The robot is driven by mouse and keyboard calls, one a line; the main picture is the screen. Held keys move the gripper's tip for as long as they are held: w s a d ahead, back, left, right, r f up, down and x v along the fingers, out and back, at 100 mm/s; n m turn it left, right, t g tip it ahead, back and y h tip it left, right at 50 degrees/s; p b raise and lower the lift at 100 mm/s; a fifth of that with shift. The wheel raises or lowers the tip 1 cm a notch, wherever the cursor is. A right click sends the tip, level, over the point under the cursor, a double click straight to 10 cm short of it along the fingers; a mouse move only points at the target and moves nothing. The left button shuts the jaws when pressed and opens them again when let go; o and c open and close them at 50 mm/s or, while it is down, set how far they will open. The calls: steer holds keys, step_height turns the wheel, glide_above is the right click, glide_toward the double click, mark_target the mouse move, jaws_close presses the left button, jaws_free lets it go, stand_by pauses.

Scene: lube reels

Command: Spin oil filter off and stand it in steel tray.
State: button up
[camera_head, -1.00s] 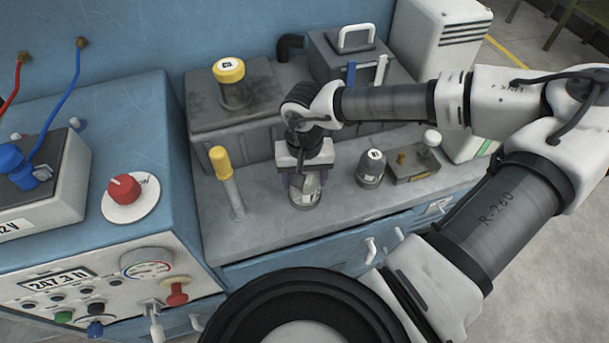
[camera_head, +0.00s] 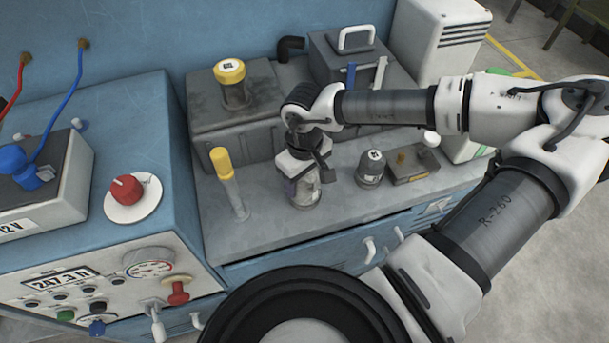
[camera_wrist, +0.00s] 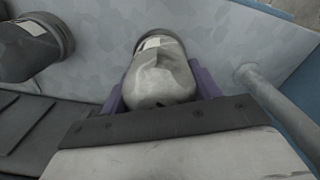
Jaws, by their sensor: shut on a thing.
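My gripper (camera_head: 304,182) points down over the bench and is shut on a grey canister (camera_head: 306,200), which I take to be the oil filter. In the wrist view the canister (camera_wrist: 160,72) sits between the purple fingers and shows a pale label. Its base is at the bench top; I cannot tell whether it is attached there. I cannot make out a steel tray for certain.
A yellow-capped rod (camera_head: 229,180) stands upright left of my gripper. A low block with a brass stub (camera_head: 412,166) is on the right. Behind stand a grey tank with a yellow cap (camera_head: 229,71) and a dark box with a white handle (camera_head: 356,36). The front bench strip is clear.

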steer(key=n, duration=0.3)
steer(key=shift+s+f, duration=0.1)
steer(key=shift+f, duration=0.05)
steer(key=o, duration=1.2)
steer(key=shift+o, duration=0.3)
